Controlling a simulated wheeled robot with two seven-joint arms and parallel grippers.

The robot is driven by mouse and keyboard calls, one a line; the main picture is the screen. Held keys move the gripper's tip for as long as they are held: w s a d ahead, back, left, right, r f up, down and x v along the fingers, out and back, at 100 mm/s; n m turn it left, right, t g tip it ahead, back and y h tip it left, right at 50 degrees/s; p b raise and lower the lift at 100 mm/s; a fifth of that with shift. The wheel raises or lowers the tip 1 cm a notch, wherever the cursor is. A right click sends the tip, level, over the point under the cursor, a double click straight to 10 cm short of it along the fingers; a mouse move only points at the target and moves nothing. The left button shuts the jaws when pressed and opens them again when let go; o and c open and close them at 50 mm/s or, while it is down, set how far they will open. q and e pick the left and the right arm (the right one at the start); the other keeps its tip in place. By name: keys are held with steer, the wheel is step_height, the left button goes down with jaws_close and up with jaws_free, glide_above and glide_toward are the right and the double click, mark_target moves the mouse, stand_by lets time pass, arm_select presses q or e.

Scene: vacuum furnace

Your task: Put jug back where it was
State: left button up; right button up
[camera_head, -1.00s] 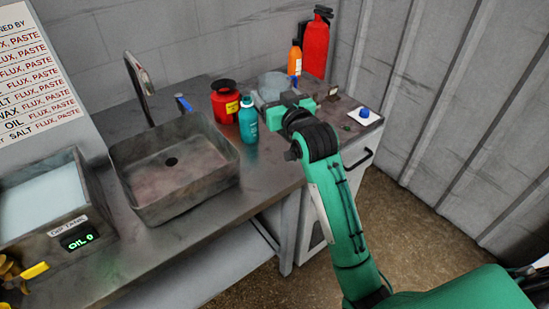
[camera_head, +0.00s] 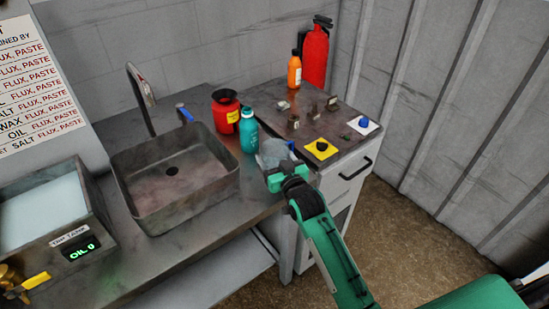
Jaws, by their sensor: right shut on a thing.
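The jug (camera_head: 271,151) looks pale, grey and see-through. It is at the front right of the worktop, just right of the teal bottle, by the seam with the cabinet. My right gripper (camera_head: 285,168) is shut on the jug at its near side, and the gripper and wrist hide part of it. I cannot tell whether the jug's base touches the surface. My left gripper is not in view.
A teal bottle (camera_head: 249,131) and a red can (camera_head: 226,111) stand close left of the jug, beside the sink (camera_head: 152,212). The cabinet top (camera_head: 335,103) holds small dark pieces, a yellow plate (camera_head: 321,149), an orange bottle (camera_head: 294,72) and a red extinguisher (camera_head: 316,55).

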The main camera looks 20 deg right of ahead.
steer(key=shift+f, duration=0.3)
steer(key=o, duration=1.1)
steer(key=shift+s+r, duration=0.1)
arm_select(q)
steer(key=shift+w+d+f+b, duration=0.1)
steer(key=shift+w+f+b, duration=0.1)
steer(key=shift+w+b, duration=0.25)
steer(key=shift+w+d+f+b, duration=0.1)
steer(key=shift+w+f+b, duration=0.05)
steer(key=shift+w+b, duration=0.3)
arm_select(e)
steer(key=s, duration=0.4)
steer(key=s+d, duration=0.1)
steer(key=s, duration=0.6)
steer(key=shift+s+d+r, duration=0.1)
steer(key=shift+s+d, duration=0.2)
steer(key=shift+s, duration=0.05)
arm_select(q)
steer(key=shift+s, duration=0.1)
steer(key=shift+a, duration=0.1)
